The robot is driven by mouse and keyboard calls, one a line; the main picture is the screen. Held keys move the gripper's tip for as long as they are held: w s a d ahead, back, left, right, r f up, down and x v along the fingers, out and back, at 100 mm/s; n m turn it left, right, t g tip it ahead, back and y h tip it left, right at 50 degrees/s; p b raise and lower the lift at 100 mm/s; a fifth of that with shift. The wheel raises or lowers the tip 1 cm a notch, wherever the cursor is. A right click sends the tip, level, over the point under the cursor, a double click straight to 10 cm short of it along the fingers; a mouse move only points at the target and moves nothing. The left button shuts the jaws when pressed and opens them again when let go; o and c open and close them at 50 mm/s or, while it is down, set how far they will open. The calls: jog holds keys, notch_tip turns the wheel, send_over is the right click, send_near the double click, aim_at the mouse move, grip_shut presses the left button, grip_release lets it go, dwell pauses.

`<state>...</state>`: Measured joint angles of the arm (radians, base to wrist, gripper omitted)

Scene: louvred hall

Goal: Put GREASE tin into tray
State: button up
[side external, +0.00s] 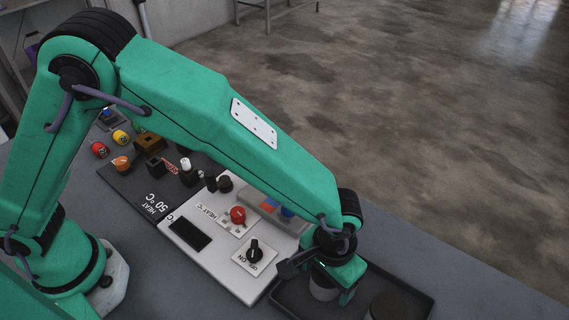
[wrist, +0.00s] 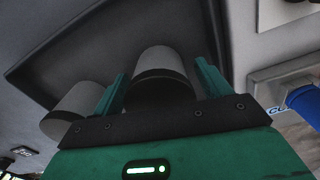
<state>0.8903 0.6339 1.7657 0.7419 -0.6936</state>
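My gripper (side external: 335,290) points down at the near right, over the left part of the dark tray (side external: 425,296). A pale tin (side external: 322,287) stands between its fingers. In the wrist view the tin (wrist: 160,62), light-sided with a dark end, lies between the two green fingers of my gripper (wrist: 162,72), with a narrow gap on each side. The tray (wrist: 60,62) lies behind it. A second tin (wrist: 75,105) is left of the left finger; a dark-topped tin (side external: 387,305) shows in the tray's right part. No label is readable, so I cannot tell which is GREASE.
Left of the tray is a white panel (side external: 190,262) with a red knob (side external: 238,214) and a black switch (side external: 254,250). A dark HEAT board (side external: 135,195) carries several small parts. A bin with a blue piece (wrist: 305,100) is close on the right. The bench right of the tray is clear.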

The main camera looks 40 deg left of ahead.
jog(key=shift+r, duration=0.1)
notch_tip(320, 180, up, 12)
dwell(1.0)
dwell(0.4)
